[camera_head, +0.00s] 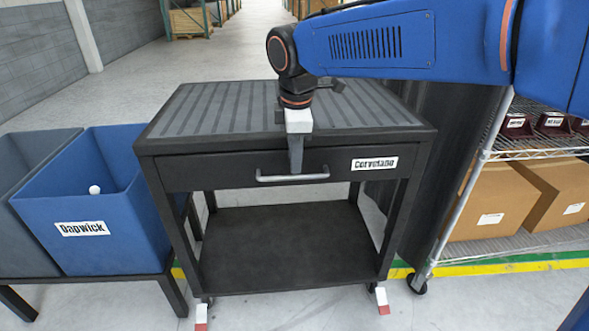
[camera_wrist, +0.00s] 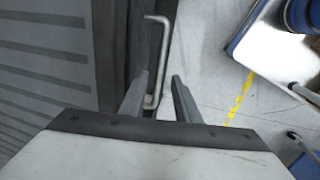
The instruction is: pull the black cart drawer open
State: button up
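The black cart (camera_head: 317,248) stands in the middle of the head view. Its drawer (camera_head: 215,172) sits flush under the striped top and looks closed. A silver bar handle (camera_head: 265,179) runs across the drawer front. It also shows in the wrist view (camera_wrist: 163,40). My gripper (camera_head: 296,168) points down in front of the drawer at the handle's middle. In the wrist view my gripper (camera_wrist: 161,80) has its two fingers apart, and the lower part of the handle shows between them. I cannot tell whether either finger touches the handle.
Blue (camera_head: 92,215) and grey bins stand on a low black table at the left. A wire shelf with cardboard boxes (camera_head: 490,204) stands at the right, near the cart. A yellow-green floor line (camera_head: 500,263) runs along the floor. The floor in front of the cart looks clear.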

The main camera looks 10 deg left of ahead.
aim_at(294, 176)
jog(key=shift+w+a+f, duration=0.1)
jog(key=shift+w+f, duration=0.15)
jog(key=shift+f, duration=0.95)
jog(key=shift+w+a+f, duration=0.1)
jog(key=shift+w+f, duration=0.1)
jog(key=shift+f, duration=1)
jog(key=shift+c, duration=0.5)
grip_shut()
